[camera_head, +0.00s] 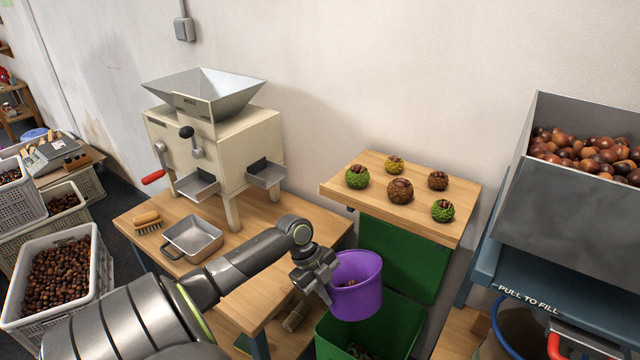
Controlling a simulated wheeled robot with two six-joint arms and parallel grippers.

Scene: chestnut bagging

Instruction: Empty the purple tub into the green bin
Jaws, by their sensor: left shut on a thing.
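The purple tub (358,297) is held by my left gripper (327,283), which is shut on its left side. The tub is roughly upright, with a slight tilt, and a little brown content shows inside near its left wall. It hangs above the open green bin (408,318), apart from it as far as I can tell. The bin stands on the floor below the small wall shelf, and some dark bits show at its bottom. Its green lid or back panel rises behind the tub. My right gripper is not in view.
A wooden shelf (338,187) with several husked chestnuts juts out above the bin. A cream sorting machine (215,140), a metal pan (192,239) and a brush (148,218) stand on the table at left. A grey chestnut hopper (580,215) is at right.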

